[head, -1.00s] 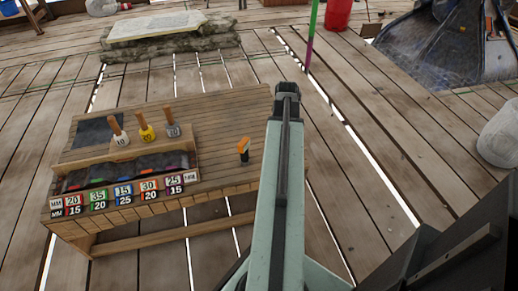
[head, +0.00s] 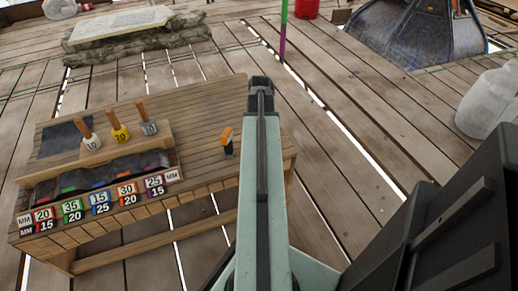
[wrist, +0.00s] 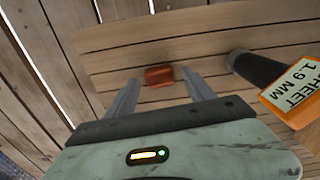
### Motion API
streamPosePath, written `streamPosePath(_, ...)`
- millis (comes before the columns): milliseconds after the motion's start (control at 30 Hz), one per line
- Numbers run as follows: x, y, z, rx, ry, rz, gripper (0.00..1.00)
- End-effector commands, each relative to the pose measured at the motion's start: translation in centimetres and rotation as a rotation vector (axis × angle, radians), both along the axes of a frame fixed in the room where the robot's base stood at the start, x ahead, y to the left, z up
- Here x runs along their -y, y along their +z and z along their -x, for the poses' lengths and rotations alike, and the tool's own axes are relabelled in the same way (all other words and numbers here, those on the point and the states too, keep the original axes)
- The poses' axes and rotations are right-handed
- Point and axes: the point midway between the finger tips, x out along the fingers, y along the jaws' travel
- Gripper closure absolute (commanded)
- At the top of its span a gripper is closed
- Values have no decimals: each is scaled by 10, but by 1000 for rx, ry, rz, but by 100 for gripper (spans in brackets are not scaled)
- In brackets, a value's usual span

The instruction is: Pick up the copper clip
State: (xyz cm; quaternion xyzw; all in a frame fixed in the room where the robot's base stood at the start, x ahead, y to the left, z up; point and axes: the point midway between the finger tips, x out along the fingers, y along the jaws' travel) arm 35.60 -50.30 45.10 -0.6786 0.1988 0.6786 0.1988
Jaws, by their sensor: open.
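The copper clip (wrist: 159,75) is a small reddish-brown block on the wooden bench top, near its edge, in the wrist view. My gripper (wrist: 160,78) is open, with one finger on each side of the clip's near part. Whether the fingers touch the clip or hover above it, I cannot tell. In the head view my gripper's dark end (head: 261,83) shows over the right part of the bench, and the clip is not visible there.
An orange and black tool (head: 227,140) stands left of my arm; its label reads "SHEET 1.9 MM" in the wrist view (wrist: 292,88). The wooden bench (head: 200,118) carries a rack with numbered handles (head: 120,133) and coloured labels.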

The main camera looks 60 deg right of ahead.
Motion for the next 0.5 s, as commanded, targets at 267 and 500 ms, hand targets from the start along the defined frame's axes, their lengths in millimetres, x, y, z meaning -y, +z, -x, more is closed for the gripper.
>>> streamPosePath(267,-1,-19,0,0,1,0,38)
streamPosePath(500,-1,-18,-1,0,1,0,88)
